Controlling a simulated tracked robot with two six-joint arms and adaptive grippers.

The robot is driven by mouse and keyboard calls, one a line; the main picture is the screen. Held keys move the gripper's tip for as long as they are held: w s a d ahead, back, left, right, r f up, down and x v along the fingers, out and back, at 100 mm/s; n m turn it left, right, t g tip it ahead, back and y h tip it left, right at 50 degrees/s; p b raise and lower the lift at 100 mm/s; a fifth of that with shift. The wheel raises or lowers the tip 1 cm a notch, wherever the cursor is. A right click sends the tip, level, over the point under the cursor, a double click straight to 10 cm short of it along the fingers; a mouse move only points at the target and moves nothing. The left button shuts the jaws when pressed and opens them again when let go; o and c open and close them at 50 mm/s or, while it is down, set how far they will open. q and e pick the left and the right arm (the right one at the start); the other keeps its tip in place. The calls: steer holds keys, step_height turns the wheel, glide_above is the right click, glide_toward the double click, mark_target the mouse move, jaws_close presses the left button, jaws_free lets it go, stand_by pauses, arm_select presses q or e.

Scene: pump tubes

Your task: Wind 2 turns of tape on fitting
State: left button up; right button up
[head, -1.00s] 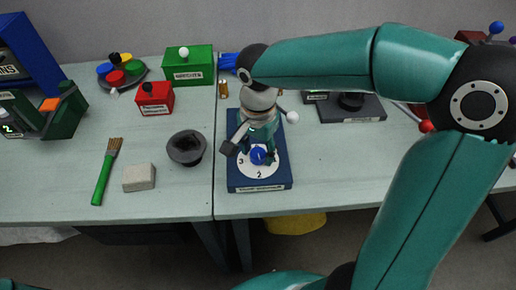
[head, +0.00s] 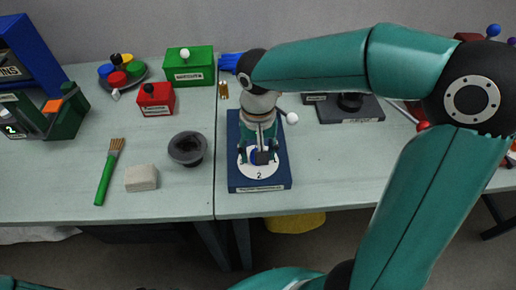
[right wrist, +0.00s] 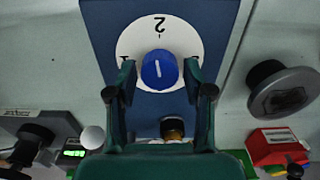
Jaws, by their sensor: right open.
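The blue taping board (head: 280,172) lies on the right table near its front edge, with a white numbered dial on it (head: 245,171). In the right wrist view the dial (right wrist: 190,25) shows a 2 and a blue round knob (right wrist: 159,70) with a white line at its centre. My right gripper (head: 258,155) points down over the dial; in the right wrist view its two open fingers (right wrist: 160,90) stand on either side of the knob, with gaps showing. A brass-coloured fitting (right wrist: 172,128) shows partly between the fingers. No tape can be made out. My left gripper is not in view.
A dark funnel-like cup (head: 187,148), a beige block (head: 141,178) and a green brush (head: 108,172) lie left of the board. Red (head: 155,99) and green (head: 188,66) boxes stand behind. A dark stand (head: 345,108) is at right. Front right table is clear.

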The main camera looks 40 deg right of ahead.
steer(key=n+p, duration=0.1)
steer(key=n, duration=0.4)
steer(key=n+p, duration=0.1)
steer(key=n, duration=0.4)
steer(key=shift+n, duration=0.4)
jaws_close()
steer(key=shift+f+m, duration=0.1)
steer(key=shift+m, duration=0.3)
steer(key=shift+o, duration=1.5)
jaws_free()
